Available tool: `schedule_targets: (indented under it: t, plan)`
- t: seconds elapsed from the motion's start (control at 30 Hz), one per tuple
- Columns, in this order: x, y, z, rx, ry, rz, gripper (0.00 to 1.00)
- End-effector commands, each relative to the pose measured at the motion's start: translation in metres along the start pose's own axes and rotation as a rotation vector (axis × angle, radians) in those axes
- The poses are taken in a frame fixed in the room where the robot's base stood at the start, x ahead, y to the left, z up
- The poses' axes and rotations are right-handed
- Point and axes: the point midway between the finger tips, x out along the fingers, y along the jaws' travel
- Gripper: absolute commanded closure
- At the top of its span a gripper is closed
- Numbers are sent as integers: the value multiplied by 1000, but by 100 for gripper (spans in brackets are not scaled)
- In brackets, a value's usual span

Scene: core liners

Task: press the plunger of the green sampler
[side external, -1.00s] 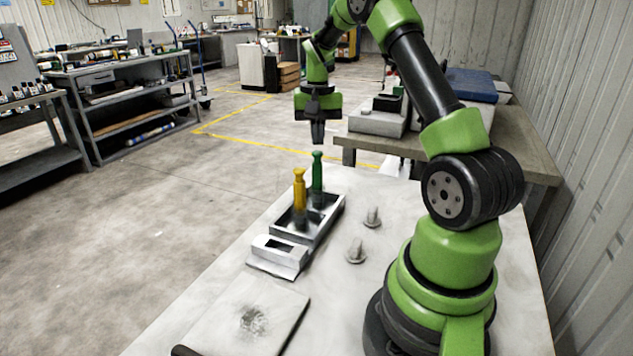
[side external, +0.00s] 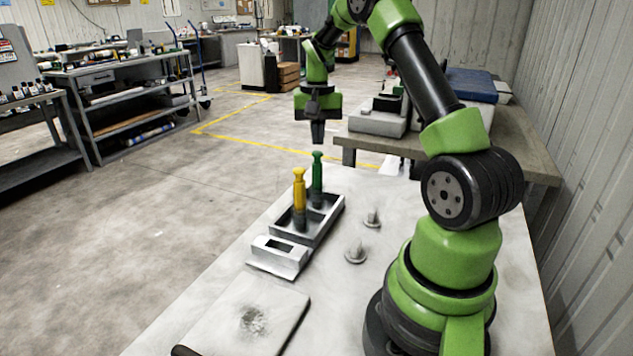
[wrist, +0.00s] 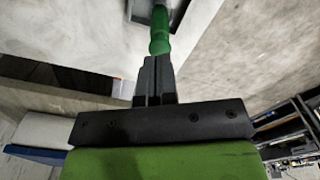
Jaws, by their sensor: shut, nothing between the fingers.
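The green sampler (side external: 317,178) stands upright in the grey tray (side external: 331,224), its plunger knob at the top. The yellow sampler (side external: 299,196) stands upright in the same tray, nearer the camera. My gripper (side external: 318,141) points straight down just above the green sampler's knob, with a small gap in the side view. Its fingers are together and hold nothing. In the wrist view the green sampler (wrist: 160,30) shows beyond the shut fingertips (wrist: 156,62), which hide part of it; contact cannot be told there.
A white slotted holder (side external: 279,256) sits in front of the tray. Two small grey pegs on round bases, one farther (side external: 372,218) and one nearer (side external: 356,252), stand right of it. A pale board (side external: 246,318) with a grainy patch lies nearest the camera.

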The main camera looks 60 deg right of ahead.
Motion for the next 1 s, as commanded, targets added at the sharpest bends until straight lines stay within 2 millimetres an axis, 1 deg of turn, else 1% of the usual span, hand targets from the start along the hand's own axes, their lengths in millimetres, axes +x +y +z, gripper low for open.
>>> schedule_targets:
  t: [0.5, 1.0]
  plan:
    - [1, 0, 0, 0, 0, 0, 100]
    - [16, 0, 0, -1, -1, 1, 100]
